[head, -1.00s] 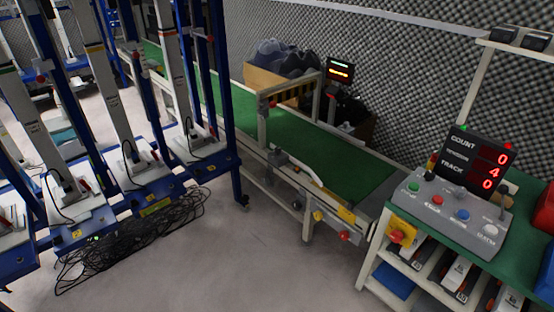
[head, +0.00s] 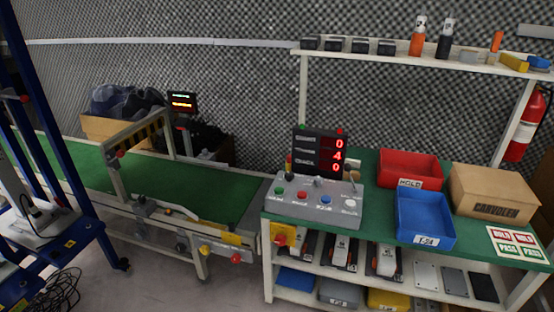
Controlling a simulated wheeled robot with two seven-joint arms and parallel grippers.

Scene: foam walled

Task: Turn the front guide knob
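The conveyor (head: 110,176) with its green belt runs along the left of the head view. A pale curved guide piece (head: 180,211) lies along the front edge of the belt. I cannot tell which of these is the front guide knob. Neither of my grippers is in view.
A green-topped bench (head: 376,214) stands right of the conveyor. It holds a grey button box (head: 312,208), a count display (head: 320,150), a red bin (head: 409,168), a blue bin (head: 425,220) and a cardboard box (head: 494,193). Blue-framed racks and loose cables (head: 52,290) are at the left.

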